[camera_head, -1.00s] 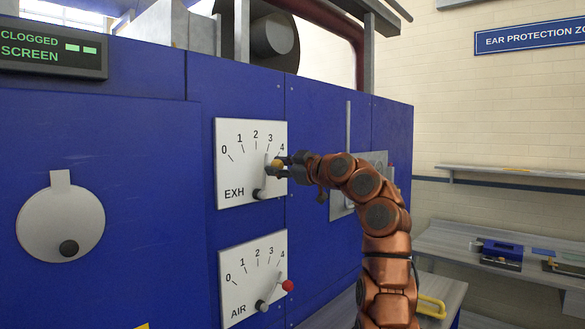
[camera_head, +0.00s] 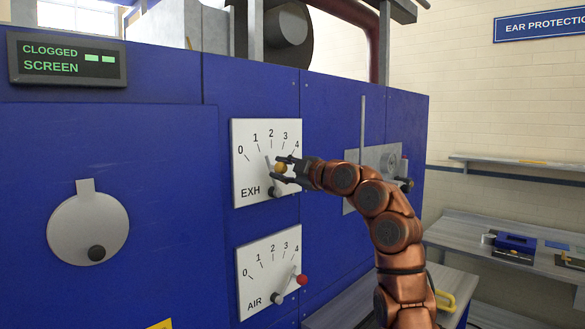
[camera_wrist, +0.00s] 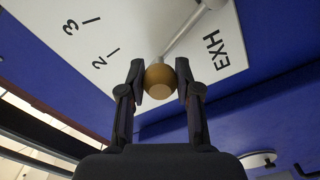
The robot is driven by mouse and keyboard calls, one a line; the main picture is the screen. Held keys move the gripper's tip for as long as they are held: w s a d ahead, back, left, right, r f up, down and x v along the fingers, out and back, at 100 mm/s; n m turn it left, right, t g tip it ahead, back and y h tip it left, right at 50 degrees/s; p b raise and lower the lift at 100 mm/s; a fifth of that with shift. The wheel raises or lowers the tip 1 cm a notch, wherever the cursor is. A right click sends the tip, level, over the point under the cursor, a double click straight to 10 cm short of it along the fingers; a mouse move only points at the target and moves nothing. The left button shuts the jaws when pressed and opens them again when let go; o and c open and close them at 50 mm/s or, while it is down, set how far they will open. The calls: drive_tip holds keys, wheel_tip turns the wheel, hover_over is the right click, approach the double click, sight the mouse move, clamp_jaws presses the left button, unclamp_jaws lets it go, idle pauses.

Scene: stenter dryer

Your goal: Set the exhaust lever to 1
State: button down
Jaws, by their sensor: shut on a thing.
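The exhaust lever sits on the white plate marked EXH (camera_head: 248,172), with a scale from 0 to 4. Its grey arm (camera_head: 267,162) leans up from the pivot and points between 1 and 2. Its ball knob (camera_head: 280,168) is brownish yellow. My gripper (camera_head: 282,169) is shut on this knob, coming from the right. In the wrist view the knob (camera_wrist: 159,80) sits between both fingertips, and the grey rod (camera_wrist: 186,36) runs up and right from it.
Below is a similar AIR plate (camera_head: 250,290) with a red-knobbed lever (camera_head: 302,280), pointing near 4. A round grey cover (camera_head: 88,228) is on the blue panel at left. A bench (camera_head: 500,245) with items stands at right.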

idle(0.3)
drive_tip(key=c, duration=0.8)
unclamp_jaws()
drive_tip(key=shift+w, duration=0.1)
drive_tip(key=shift+d, duration=0.1)
drive_tip(key=shift+v, duration=5.9)
